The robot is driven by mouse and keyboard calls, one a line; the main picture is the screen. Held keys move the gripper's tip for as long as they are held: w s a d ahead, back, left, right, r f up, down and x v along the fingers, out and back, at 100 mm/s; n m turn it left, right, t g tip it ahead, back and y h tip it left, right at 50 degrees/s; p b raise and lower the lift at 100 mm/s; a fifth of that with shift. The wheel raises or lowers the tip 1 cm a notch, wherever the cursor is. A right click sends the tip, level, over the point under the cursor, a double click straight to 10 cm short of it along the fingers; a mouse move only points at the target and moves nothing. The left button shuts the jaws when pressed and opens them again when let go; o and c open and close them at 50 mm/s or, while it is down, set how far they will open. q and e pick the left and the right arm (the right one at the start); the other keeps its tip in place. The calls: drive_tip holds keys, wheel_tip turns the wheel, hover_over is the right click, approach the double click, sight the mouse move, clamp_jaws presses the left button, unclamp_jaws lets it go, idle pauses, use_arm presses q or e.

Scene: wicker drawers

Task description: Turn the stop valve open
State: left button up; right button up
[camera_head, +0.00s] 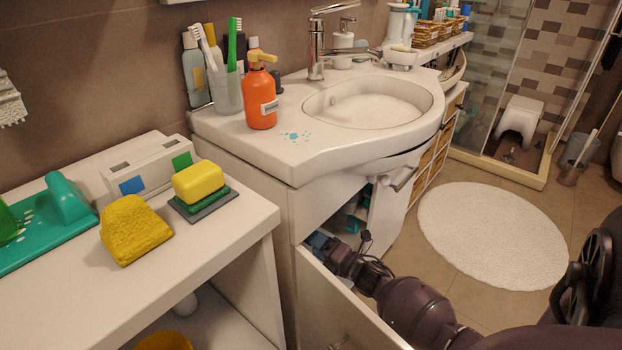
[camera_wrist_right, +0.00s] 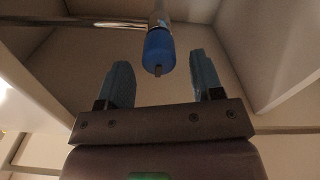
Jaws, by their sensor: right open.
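The stop valve shows in the right wrist view as a blue knob (camera_wrist_right: 159,50) on a metal pipe. My right gripper (camera_wrist_right: 160,62) is open, its two blue-grey fingers on either side of the knob's near end. Gaps show between the knob and both fingers, and I cannot tell if the fingertips reach alongside it. In the head view my right gripper (camera_head: 319,241) is inside the open cabinet under the sink, partly hidden by the cabinet door. The valve cannot be made out there. My left gripper is not in view.
The open cabinet door (camera_head: 345,305) stands close beside my right arm. The washbasin (camera_head: 370,105) is above the cabinet. Cabinet panels surround the gripper, and a chrome pipe (camera_wrist_right: 108,22) runs beyond it. A white shelf (camera_head: 205,245) with sponges stands left.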

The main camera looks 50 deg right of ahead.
drive_tip(key=s+p, duration=0.1)
drive_tip(key=s, duration=0.6)
drive_tip(key=shift+d, duration=0.25)
drive_tip(key=shift+s, duration=0.1)
